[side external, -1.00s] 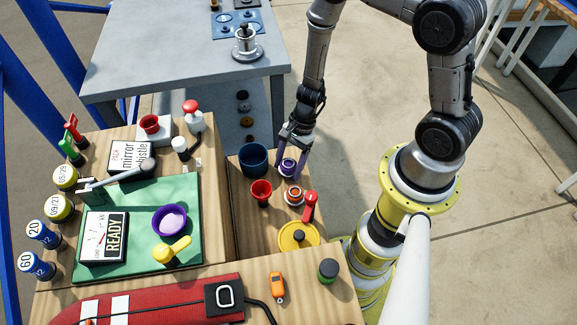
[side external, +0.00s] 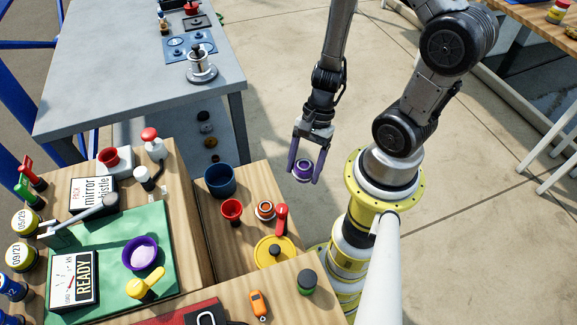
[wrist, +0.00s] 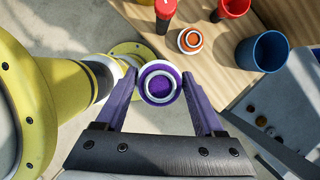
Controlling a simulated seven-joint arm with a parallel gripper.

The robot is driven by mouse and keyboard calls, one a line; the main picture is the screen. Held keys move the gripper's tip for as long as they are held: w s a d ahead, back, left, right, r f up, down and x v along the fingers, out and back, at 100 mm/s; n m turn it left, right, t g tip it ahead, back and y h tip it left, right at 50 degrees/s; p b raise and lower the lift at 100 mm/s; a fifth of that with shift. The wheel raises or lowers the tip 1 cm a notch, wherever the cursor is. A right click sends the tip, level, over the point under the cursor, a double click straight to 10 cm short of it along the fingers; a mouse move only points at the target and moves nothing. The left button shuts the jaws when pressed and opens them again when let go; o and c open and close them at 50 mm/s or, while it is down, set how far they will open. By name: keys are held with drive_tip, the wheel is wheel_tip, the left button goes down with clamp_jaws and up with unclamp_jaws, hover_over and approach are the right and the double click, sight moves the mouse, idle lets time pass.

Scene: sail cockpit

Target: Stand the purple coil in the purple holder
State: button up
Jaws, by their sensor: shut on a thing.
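The purple coil (side external: 303,170), ringed in white, is between the fingers of my gripper (side external: 304,172). In the wrist view the coil (wrist: 160,83) shows its round face, with both purple fingers (wrist: 160,86) against its sides. My gripper is shut on it and holds it clear of the wooden bench, to the right of its edge, over the floor in the picture. A purple round bowl (side external: 140,253) with a pale filling sits on the green mat; I cannot tell whether it is the purple holder. No other purple holder is clearly visible.
On the right wooden bench (side external: 235,245) stand a blue cup (side external: 220,181), a red cup (side external: 231,211), an orange coil (side external: 265,210) and a yellow disc (side external: 274,252) beside a red-topped post (side external: 281,219). A grey table (side external: 110,80) stands behind.

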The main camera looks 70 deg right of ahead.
drive_tip(key=w+a+r, duration=0.3)
drive_tip(key=w+a, duration=0.1)
drive_tip(key=w, duration=0.6)
drive_tip(key=shift+n, duration=0.3)
drive_tip(key=w+a+r, duration=0.2)
drive_tip(key=w+a, duration=0.1)
drive_tip(key=a, duration=0.3)
drive_tip(key=w+a+r, duration=0.2)
drive_tip(key=w+a, duration=0.1)
drive_tip(key=a, duration=0.3)
drive_tip(key=w+a+r, duration=0.2)
drive_tip(key=w+a, duration=0.1)
drive_tip(key=a, duration=0.3)
drive_tip(key=shift+a+r, duration=0.3)
drive_tip(key=shift+r, duration=0.1)
drive_tip(key=a+r, duration=0.1)
drive_tip(key=a, duration=0.3)
drive_tip(key=a+r, duration=0.2)
drive_tip(key=a, duration=0.2)
drive_tip(key=s+a+r, duration=0.1)
drive_tip(key=a, duration=0.3)
drive_tip(key=shift+r, duration=0.3)
drive_tip(key=shift+w+f, duration=0.1)
drive_tip(key=shift+f, duration=2.55)
drive_tip(key=shift+r, duration=0.4)
